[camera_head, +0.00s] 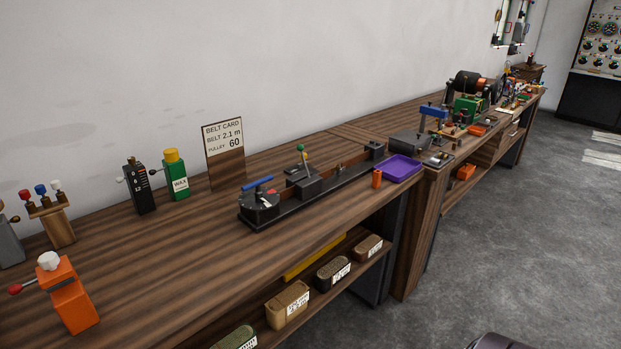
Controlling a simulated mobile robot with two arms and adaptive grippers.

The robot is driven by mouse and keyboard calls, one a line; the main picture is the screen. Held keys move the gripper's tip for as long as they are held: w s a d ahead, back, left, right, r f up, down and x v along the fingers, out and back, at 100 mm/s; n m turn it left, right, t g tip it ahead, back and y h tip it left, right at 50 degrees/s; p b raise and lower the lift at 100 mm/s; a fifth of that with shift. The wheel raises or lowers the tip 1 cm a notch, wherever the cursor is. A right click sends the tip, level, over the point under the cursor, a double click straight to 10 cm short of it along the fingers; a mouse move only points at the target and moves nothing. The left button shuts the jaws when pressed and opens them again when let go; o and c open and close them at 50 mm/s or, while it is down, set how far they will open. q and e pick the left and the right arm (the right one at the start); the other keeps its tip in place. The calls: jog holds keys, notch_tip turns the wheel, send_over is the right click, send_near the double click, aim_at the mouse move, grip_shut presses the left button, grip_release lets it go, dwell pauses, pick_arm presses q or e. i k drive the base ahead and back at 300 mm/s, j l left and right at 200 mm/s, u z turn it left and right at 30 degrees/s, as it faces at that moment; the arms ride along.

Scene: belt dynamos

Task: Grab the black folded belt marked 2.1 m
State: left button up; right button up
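The black folded belt (325,272) lies on the shelf under the workbench, with a white label on its front. The label's print is too small to read for sure. A tan folded belt (283,299) is to its left and a brown one (366,245) is to its right. An olive green one (232,339) is cut by the bottom edge. A belt card (224,154) on the bench top reads "BELT 2.1 m" and "PULLEY 60". Neither of my grippers shows in this view.
The wooden bench top (150,255) overhangs the shelf. It carries a long black fixture (315,190), a purple tray (400,168), a green WAX bottle (177,179) and an orange block device (72,300). A yellow bar (315,257) lies behind the belts. The grey floor (500,240) is clear.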

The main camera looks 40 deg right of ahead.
aim_at(328, 277)
jog(key=k+l+z, duration=0.1)
jog(key=l, duration=0.25)
jog(key=k+l, duration=0.2)
jog(key=l, duration=0.15)
jog(key=k+l+z, duration=0.15)
jog(key=l, duration=0.2)
jog(key=k+l, duration=0.15)
jog(key=l, duration=0.2)
jog(key=k+l+z, duration=0.15)
jog(key=l, duration=0.6)
jog(key=k+z, duration=0.05)
jog(key=k, duration=0.05)
